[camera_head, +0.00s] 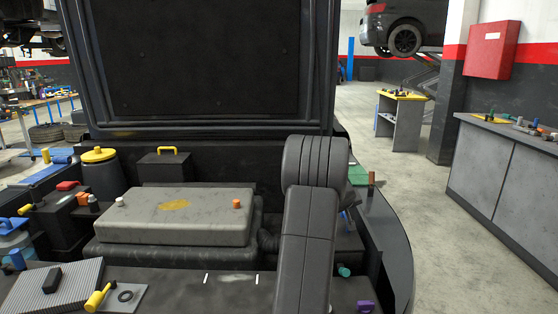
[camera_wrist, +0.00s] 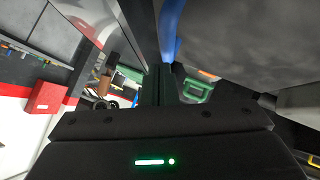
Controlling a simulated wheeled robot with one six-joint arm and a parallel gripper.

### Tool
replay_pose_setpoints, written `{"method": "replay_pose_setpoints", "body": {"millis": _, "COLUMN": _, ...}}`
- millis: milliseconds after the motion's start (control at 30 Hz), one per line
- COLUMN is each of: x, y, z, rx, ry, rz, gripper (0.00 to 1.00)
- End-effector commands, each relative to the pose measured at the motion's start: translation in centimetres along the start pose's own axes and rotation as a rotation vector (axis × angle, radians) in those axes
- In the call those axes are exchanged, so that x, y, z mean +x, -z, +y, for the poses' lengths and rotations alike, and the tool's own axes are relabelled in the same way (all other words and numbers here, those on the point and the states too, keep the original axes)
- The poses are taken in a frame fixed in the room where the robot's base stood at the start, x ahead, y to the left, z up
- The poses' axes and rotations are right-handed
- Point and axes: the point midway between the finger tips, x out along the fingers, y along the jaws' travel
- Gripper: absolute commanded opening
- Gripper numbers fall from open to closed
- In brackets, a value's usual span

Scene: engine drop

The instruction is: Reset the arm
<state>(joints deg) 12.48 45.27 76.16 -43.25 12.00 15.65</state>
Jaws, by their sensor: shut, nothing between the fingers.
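My arm (camera_head: 305,235) rises from the bottom of the head view and bends over the right side of an open engine bay. My gripper (camera_wrist: 160,72) shows in the wrist view, its dark fingers together with nothing between them. In the head view the gripper is hidden behind my arm. A blue rod-like thing (camera_wrist: 170,30) and a green part (camera_wrist: 197,88) lie just beyond the fingertips in the wrist view. I cannot tell whether the fingers touch them.
The grey engine cover (camera_head: 175,222) sits left of my arm. The raised hood (camera_head: 200,60) stands behind the bay. A yellow-capped reservoir (camera_head: 100,175) is at the left. A grey workbench (camera_head: 500,175) with a red wall box (camera_head: 492,50) is at the right. The floor between is clear.

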Motion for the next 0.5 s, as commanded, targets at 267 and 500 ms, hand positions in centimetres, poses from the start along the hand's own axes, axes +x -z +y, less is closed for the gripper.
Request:
{"method": "replay_pose_setpoints", "body": {"millis": 267, "x": -0.8, "y": 2.7, "z": 0.1, "rx": 0.001, "ry": 0.0, "rz": 0.004, "gripper": 0.0}}
{"method": "replay_pose_setpoints", "body": {"millis": 500, "x": -2.4, "y": 4.1, "z": -0.4, "rx": -0.023, "ry": -0.021, "rz": 0.001, "gripper": 0.0}}
